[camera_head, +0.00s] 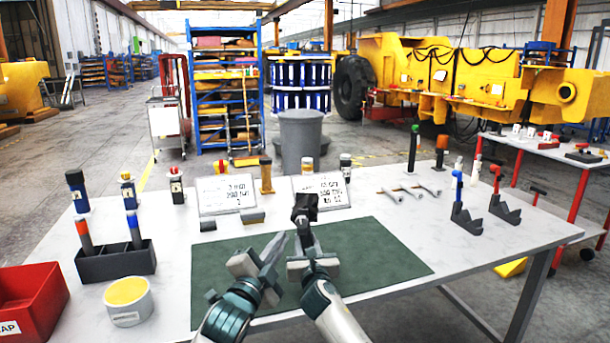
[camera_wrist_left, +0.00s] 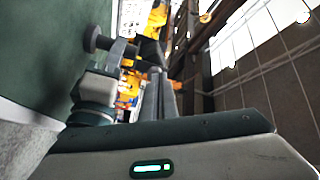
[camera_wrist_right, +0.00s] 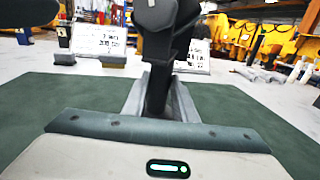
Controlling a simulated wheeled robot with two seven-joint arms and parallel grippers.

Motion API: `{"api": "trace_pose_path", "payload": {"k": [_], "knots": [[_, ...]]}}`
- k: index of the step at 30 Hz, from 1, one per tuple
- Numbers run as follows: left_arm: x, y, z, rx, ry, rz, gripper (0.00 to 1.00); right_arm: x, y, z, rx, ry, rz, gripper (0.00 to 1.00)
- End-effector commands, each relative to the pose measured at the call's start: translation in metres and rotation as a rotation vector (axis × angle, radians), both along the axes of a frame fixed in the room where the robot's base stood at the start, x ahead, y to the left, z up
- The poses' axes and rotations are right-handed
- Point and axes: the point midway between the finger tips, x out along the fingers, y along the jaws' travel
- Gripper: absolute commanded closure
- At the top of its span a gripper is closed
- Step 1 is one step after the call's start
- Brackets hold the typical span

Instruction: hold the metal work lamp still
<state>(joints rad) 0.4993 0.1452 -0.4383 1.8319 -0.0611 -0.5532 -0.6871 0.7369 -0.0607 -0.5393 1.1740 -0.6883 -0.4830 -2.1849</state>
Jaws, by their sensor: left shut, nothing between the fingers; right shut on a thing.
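A dark metal work lamp (camera_head: 304,207) stands up from my right gripper (camera_head: 305,243), above the green mat. My right gripper is shut on its dark lower part. In the right wrist view the lamp (camera_wrist_right: 157,45) rises between the fingers, and its top is cut off by the frame. My left gripper (camera_head: 275,249) is shut and empty, just left of the right gripper and apart from the lamp. Its closed fingers also show in the left wrist view (camera_wrist_left: 164,95).
A green mat (camera_head: 380,258) covers the table's front middle and is mostly bare. A black rack (camera_head: 117,262), a yellow-topped tin (camera_head: 128,302) and a red bin (camera_head: 28,305) stand left. Two printed boards (camera_head: 225,193) stand behind. Grey pipes (camera_head: 410,191) and black angled stands (camera_head: 467,219) are right.

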Motion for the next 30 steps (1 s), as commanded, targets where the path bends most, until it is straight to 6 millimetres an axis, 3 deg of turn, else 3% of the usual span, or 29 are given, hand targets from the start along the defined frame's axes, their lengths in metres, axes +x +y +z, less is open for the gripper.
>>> {"api": "trace_pose_path", "payload": {"k": [6,17,30], "knots": [[-0.011,-0.01,-0.014,-0.001,0.001,0.009,1.0,-0.001,0.001,-0.002,0.0,0.002,0.001,1.0],[-0.01,-0.01,-0.013,0.0,0.001,0.01,1.0,0.0,0.001,-0.001,0.0,0.002,0.001,1.0],[0.021,-0.013,-0.013,0.0,0.0,0.01,1.0,0.0,0.001,-0.001,0.0,0.001,0.001,1.0]]}}
